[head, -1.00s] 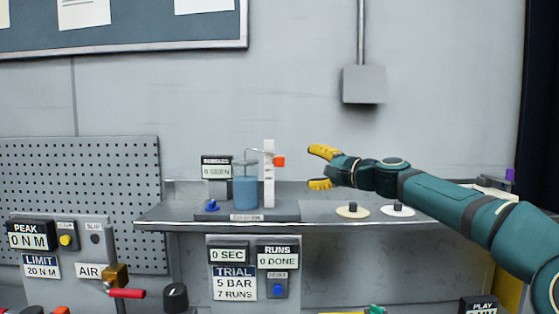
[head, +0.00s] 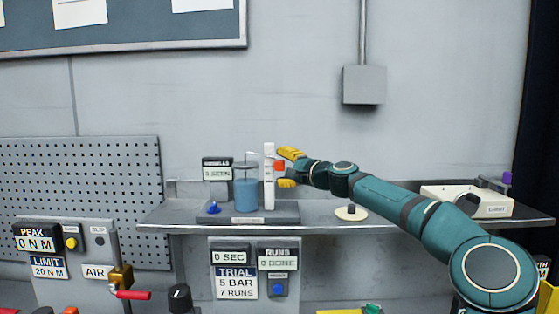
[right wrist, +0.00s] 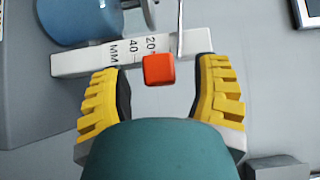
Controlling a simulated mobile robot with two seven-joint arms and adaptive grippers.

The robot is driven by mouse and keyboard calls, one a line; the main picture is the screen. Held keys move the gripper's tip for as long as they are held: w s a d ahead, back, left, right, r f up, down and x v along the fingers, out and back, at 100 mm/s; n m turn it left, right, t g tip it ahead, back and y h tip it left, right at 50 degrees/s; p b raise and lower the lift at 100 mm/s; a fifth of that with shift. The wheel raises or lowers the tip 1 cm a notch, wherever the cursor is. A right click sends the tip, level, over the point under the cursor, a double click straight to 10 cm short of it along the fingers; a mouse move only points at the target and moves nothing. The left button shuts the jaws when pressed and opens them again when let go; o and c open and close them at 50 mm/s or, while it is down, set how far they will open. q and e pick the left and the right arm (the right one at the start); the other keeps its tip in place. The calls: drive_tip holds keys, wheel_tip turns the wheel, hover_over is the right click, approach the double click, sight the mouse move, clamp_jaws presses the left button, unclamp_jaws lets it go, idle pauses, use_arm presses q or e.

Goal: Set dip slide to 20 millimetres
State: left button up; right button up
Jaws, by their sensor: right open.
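The dip slide is a white upright post (head: 269,176) with an orange-red knob (head: 279,165), beside a jar of blue liquid (head: 246,192) on the shelf. In the right wrist view the post (right wrist: 90,59) bears the marks 20, 40 and MM, and the knob (right wrist: 158,69) sits near the 20 and 40 marks. My right gripper (head: 288,168) is open, with its yellow fingers on either side of the knob; in the right wrist view (right wrist: 160,95) there are gaps on both sides. My left gripper is not in view.
A small display (head: 217,168) stands left of the jar, with a blue knob (head: 214,208) in front. A round disc with a dark peg (head: 351,212) lies right on the shelf (head: 320,226). A white box (head: 480,201) stands farther right. Panels with displays hang below.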

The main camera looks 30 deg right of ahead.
drive_tip(key=shift+x, duration=0.8)
drive_tip(key=shift+s, duration=0.1)
clamp_jaws()
